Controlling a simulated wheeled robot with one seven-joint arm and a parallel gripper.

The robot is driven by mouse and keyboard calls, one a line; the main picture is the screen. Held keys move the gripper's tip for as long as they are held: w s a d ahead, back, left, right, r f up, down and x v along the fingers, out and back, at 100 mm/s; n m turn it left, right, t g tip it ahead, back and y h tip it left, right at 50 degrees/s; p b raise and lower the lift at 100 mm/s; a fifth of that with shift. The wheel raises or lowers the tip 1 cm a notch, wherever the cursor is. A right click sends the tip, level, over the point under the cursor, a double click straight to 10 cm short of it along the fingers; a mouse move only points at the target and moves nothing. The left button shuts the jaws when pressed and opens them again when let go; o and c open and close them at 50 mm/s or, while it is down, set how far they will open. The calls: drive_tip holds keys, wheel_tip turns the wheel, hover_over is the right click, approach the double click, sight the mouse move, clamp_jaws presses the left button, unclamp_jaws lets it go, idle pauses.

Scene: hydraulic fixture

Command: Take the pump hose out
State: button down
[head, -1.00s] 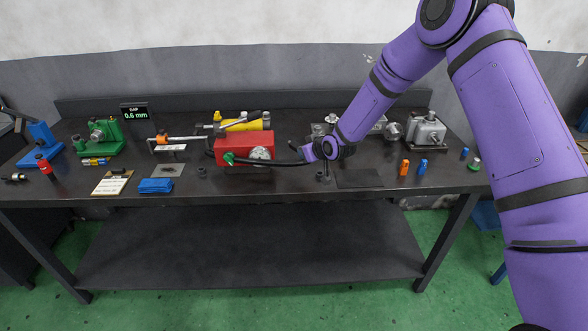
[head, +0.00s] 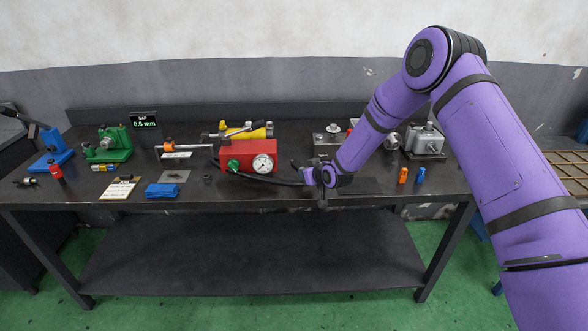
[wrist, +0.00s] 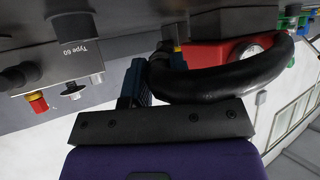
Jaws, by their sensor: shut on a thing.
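The red pump block (head: 284,156) stands mid-bench, with a white gauge (head: 263,163) and a green fitting (head: 233,166) on its front. The black pump hose (head: 285,182) runs from the pump's left side, low past its front, to my gripper (head: 309,177). My gripper is shut on the hose, just right of the pump and near the bench's front edge. In the wrist view the hose (wrist: 225,85) curves thick and black beside my jaws (wrist: 152,80), with the red pump (wrist: 205,52) behind. The jaws partly hide the held end. I cannot tell whether the hose still joins the green fitting.
A yellow cylinder (head: 236,129) lies behind the pump. A blue cloth (head: 162,190) lies at the front left. Orange (head: 403,175) and blue (head: 420,175) bottles stand to the right. A grey vise-like fixture (head: 427,140) is at the back right.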

drive_tip(key=shift+f, duration=1)
drive_tip(key=c, duration=0.9)
unclamp_jaws()
drive_tip(key=v, duration=1)
drive_tip(key=shift+s+r, duration=0.2)
drive_tip(key=shift+s, duration=0.05)
drive_tip(key=shift+d, duration=0.15)
